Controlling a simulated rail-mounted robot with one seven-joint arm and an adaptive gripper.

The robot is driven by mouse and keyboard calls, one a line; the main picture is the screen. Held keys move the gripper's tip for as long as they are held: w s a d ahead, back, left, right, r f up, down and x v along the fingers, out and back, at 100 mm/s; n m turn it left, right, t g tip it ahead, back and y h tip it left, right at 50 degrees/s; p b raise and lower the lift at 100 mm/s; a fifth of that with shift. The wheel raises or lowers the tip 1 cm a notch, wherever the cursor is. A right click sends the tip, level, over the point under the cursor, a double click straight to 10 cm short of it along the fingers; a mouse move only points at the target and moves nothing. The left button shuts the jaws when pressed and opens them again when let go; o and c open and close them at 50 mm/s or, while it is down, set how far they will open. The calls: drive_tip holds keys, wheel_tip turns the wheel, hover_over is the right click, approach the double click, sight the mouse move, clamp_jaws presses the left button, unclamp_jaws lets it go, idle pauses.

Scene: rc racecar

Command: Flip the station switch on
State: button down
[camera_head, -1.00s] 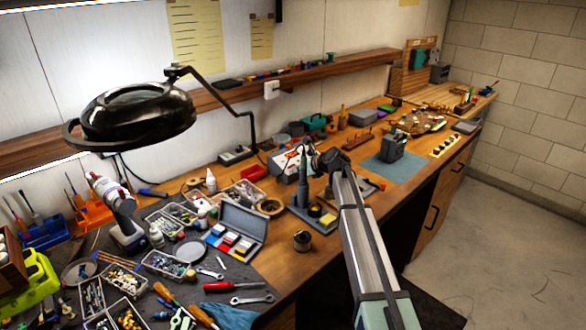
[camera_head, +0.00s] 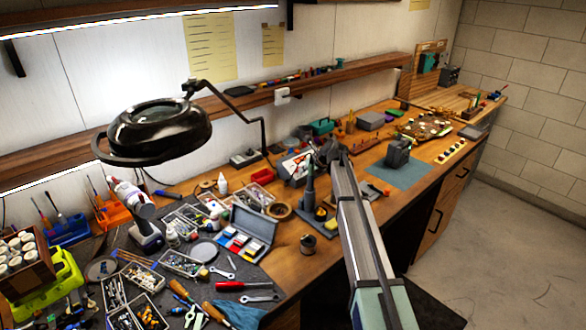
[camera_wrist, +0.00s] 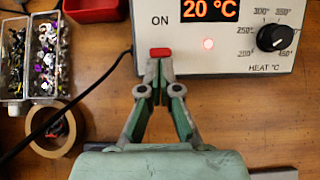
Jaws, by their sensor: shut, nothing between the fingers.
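The soldering station is a white box with a black "20 °C" display, an "ON" label and a round black heat knob; its front panel (camera_wrist: 185,63) fills the top right of the wrist view. The red station switch (camera_wrist: 160,52) sits under the "ON" label at the panel's lower edge. My gripper (camera_wrist: 159,70) is shut and empty, its fingertips right at the switch; I cannot tell whether they touch it. In the head view the station (camera_head: 291,167) is partly hidden by my arm.
A tape roll (camera_wrist: 50,130), a parts tray (camera_wrist: 33,58) and a red bin (camera_wrist: 95,8) lie left of my gripper. A black cable (camera_wrist: 90,95) runs to the station. In the head view, a soldering iron stand (camera_head: 310,190) is close to my arm.

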drive_tip(key=shift+w+a+r, duration=0.1)
drive_tip(key=shift+w+r, duration=0.1)
drive_tip(key=shift+r, duration=0.15)
drive_tip(key=shift+r+p, duration=0.55)
drive_tip(key=shift+r, duration=0.15)
wheel_tip(320, 180, up, 10)
drive_tip(key=s+d+p, duration=0.1)
drive_tip(key=p, duration=0.5)
drive_tip(key=shift+s+d+f, duration=0.15)
drive_tip(key=shift+s+d, duration=0.05)
drive_tip(key=shift+s, duration=0.1)
